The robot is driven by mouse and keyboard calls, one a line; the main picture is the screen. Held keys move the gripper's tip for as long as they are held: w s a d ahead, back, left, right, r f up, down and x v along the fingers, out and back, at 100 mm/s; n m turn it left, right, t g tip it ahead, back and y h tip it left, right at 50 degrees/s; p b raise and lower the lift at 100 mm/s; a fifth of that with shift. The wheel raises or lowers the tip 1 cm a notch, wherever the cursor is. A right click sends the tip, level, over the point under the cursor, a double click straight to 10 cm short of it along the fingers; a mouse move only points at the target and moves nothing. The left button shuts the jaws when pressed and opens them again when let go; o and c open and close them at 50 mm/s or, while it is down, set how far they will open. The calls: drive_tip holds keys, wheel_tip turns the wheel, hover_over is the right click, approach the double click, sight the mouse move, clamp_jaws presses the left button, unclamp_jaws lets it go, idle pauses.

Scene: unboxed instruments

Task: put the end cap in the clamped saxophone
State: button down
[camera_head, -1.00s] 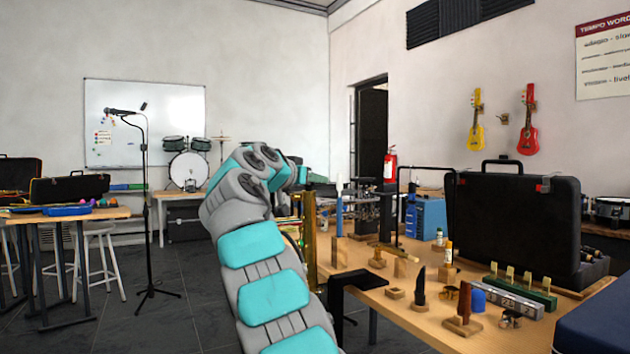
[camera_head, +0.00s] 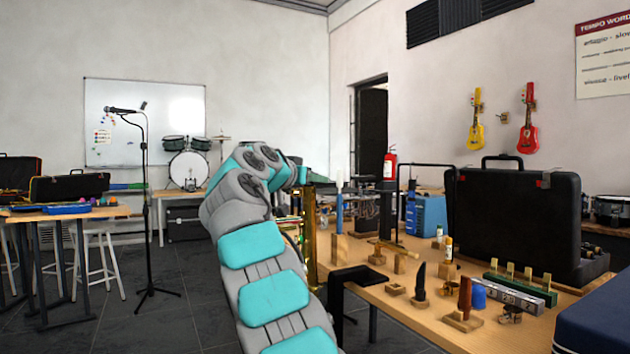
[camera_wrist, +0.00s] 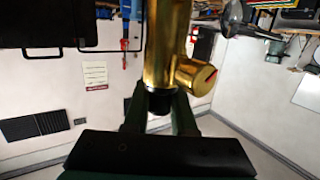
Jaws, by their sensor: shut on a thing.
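The saxophone shows in the wrist view as an upright brass tube (camera_wrist: 166,42) with a round side knob. In the head view a narrow strip of its brass (camera_head: 309,240) shows at the table's left edge, partly behind my arm. The black end cap (camera_wrist: 158,103) is at the near end of the tube, in line with it and apparently touching. I cannot tell how far it is inside. My gripper (camera_wrist: 158,97) is shut on the cap, with one dark green finger on each side.
The wooden table (camera_head: 385,298) holds a black bracket (camera_head: 352,275), several small wooden stands and a large black case (camera_head: 515,220). A blue box (camera_head: 427,215) stands farther back. A microphone stand (camera_head: 147,220) is on the open floor to the left.

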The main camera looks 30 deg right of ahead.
drive_tip(key=shift+f, duration=0.1)
drive_tip(key=c, duration=0.7)
unclamp_jaws()
drive_tip(key=shift+o, duration=0.2)
drive_tip(key=shift+s+a, duration=0.1)
drive_tip(key=shift+a, duration=0.05)
drive_tip(key=shift+b+v, duration=0.85)
drive_tip(key=shift+v, duration=2)
